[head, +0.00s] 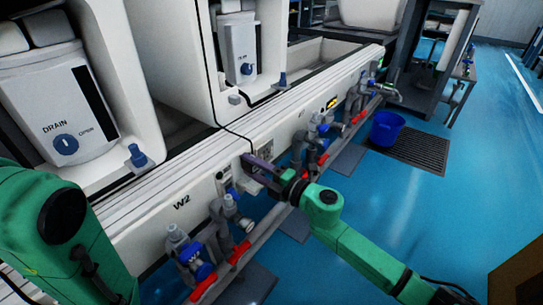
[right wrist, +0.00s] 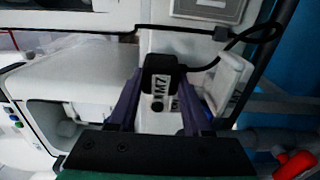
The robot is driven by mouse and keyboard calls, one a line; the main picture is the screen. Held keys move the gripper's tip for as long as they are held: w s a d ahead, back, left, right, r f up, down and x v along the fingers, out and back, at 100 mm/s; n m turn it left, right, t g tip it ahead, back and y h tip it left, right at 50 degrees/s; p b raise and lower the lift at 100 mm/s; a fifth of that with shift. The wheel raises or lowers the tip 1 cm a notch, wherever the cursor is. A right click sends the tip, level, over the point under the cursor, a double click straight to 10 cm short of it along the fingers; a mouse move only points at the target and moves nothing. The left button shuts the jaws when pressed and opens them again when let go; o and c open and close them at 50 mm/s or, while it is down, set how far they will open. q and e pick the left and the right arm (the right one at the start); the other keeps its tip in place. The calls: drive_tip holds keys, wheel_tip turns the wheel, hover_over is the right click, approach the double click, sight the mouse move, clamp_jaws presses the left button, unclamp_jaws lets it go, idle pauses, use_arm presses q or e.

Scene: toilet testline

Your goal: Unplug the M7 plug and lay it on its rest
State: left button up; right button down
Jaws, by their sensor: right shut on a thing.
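The black M7 plug (right wrist: 162,72), with a white label marked M7, sits between the two purple fingers of my right gripper (right wrist: 158,95) in the right wrist view. The gripper is shut on it. A black cable (right wrist: 237,42) loops from the plug to the upper right. In the head view my right gripper (head: 262,166) is at the front face of the white bench rail, right of the W2 mark. The plug is too small to make out there. I cannot tell whether it is still in a socket. My left gripper is out of view; only its green arm shows at left.
Grey pipes with blue valves and red handles (head: 241,252) run below the white rail (head: 180,205). A white drain unit (head: 60,110) stands above it at left. A blue bucket (head: 387,128) stands by a dark floor grate (head: 410,146).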

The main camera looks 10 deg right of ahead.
drive_tip(key=shift+f, duration=0.15)
drive_tip(key=shift+f+b, duration=0.35)
drive_tip(key=shift+b, duration=0.1)
drive_tip(key=shift+f+b, duration=0.8)
drive_tip(key=shift+f, duration=0.1)
drive_tip(key=shift+c, duration=1.3)
unclamp_jaws()
drive_tip(key=shift+s, duration=0.1)
drive_tip(key=shift+s+f, duration=0.1)
drive_tip(key=shift+f, duration=0.1)
drive_tip(key=p+v, duration=0.2)
drive_tip(key=v, duration=1.2)
drive_tip(key=shift+r, duration=0.4)
drive_tip(key=shift+s+d, duration=0.1)
drive_tip(key=shift+s, duration=0.05)
